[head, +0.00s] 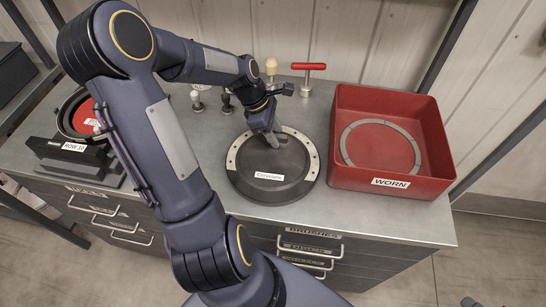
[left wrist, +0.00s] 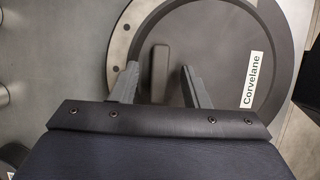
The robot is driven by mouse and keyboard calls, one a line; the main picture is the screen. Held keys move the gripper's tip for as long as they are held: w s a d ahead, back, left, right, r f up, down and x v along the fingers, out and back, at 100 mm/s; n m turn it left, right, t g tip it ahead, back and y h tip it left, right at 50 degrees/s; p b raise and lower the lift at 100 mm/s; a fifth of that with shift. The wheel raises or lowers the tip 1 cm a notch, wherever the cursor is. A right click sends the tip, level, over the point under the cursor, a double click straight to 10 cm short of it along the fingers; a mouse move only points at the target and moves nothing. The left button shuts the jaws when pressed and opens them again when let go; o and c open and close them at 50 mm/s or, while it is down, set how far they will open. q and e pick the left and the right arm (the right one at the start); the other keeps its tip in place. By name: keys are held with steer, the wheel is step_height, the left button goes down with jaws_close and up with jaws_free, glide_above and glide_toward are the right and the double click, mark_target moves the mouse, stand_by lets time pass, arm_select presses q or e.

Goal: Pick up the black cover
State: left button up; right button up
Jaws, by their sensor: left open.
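The black cover (head: 268,181) is a round dark disc with a white "Corvelane" label, lying on the grey bench. A pale band with holes shows along its far edge. In the left wrist view the cover (left wrist: 222,50) fills much of the picture, with a raised dark grip bar (left wrist: 160,68) on it. My left gripper (head: 272,138) is above the far part of the cover, pointing down. Its fingers (left wrist: 160,78) are open, one on each side of the bar in that view, with gaps to both.
A red "WORN" bin (head: 392,182) with a grey ring (head: 380,146) inside stands to the right. A red T-handled tool (head: 307,79), a cream knob (head: 271,66) and small knobs stand behind. A "ROW 10" unit (head: 73,146) is at left. The bench's front right is clear.

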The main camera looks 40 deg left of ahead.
arm_select(q)
steer(key=shift+c, duration=0.4)
jaws_close()
